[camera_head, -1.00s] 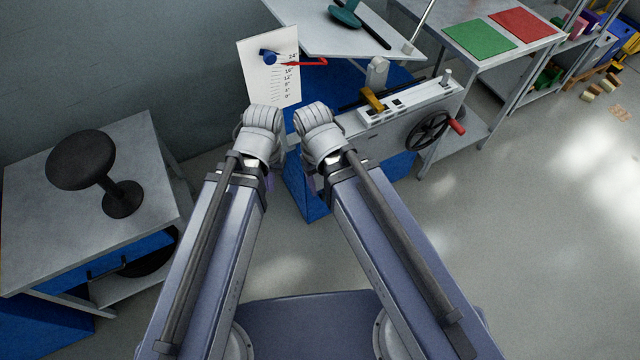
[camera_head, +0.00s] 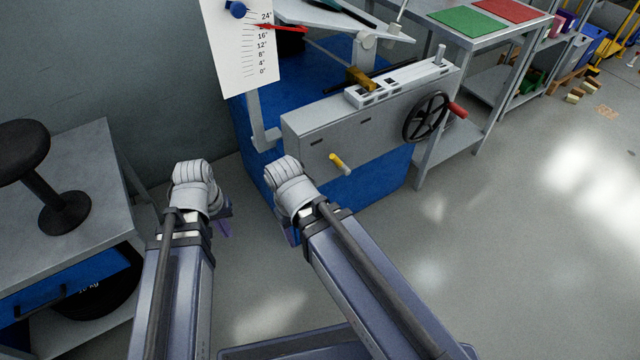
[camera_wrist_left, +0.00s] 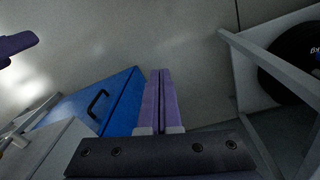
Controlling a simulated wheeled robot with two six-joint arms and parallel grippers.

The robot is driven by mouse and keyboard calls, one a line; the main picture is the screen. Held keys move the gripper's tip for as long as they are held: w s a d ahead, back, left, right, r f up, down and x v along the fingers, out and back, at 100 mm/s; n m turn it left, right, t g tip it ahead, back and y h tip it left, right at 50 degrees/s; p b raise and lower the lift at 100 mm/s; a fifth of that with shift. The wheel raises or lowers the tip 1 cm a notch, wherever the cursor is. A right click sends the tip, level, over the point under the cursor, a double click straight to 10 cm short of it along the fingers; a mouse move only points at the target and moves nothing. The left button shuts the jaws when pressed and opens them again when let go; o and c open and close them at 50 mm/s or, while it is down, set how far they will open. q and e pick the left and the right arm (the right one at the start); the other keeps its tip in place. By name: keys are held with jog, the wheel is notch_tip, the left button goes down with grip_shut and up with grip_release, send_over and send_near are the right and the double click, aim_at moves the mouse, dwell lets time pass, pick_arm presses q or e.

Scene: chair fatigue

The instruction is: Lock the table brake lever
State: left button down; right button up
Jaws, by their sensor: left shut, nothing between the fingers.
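The grey machine with a tilted table top (camera_head: 315,14) stands ahead on a blue base. A short yellow-handled lever (camera_head: 340,163) sticks out of its front face. A red bar (camera_head: 285,28) lies across the angle scale near 20°. I cannot tell for sure which one is the brake lever. My left gripper (camera_head: 226,222) hangs low, left of the machine and apart from it. Its purple fingers are shut and empty in the left wrist view (camera_wrist_left: 160,74). My right gripper (camera_head: 291,236) is low in front of the blue base, mostly hidden by its wrist.
A black handwheel (camera_head: 426,117) with a red grip is on the machine's right. A yellow clamp (camera_head: 360,78) sits on top. A grey table (camera_head: 80,180) with a black stool (camera_head: 62,208) is at left. Open floor lies at right.

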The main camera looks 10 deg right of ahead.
pick_arm(q)
notch_tip(320, 180, down, 6)
jog(key=w+n+h+b, duration=0.1)
jog(key=n+b, duration=0.1)
jog(key=b, duration=0.2)
jog(key=n+t+h+b, duration=0.3)
jog(key=n+h+b, duration=0.1)
jog(key=n+h, duration=1.1)
send_near(310, 174)
notch_tip(310, 174, up, 4)
jog(key=s+n+y, duration=0.2)
jog(key=shift+s+a+r, duration=0.15)
jog(key=shift+a+r, duration=0.1)
pick_arm(e)
notch_tip(310, 174, down, 10)
pick_arm(q)
jog(key=b+x, duration=0.3)
jog(key=x, duration=0.7)
jog(key=shift+d+f, duration=0.15)
jog(key=shift+d, duration=0.1)
jog(key=shift+d+r+p, duration=0.9)
jog(key=shift+p, duration=0.05)
jog(key=shift+d+r, duration=0.2)
jog(key=shift+d, duration=0.4)
pick_arm(e)
jog(key=shift+f, duration=0.35)
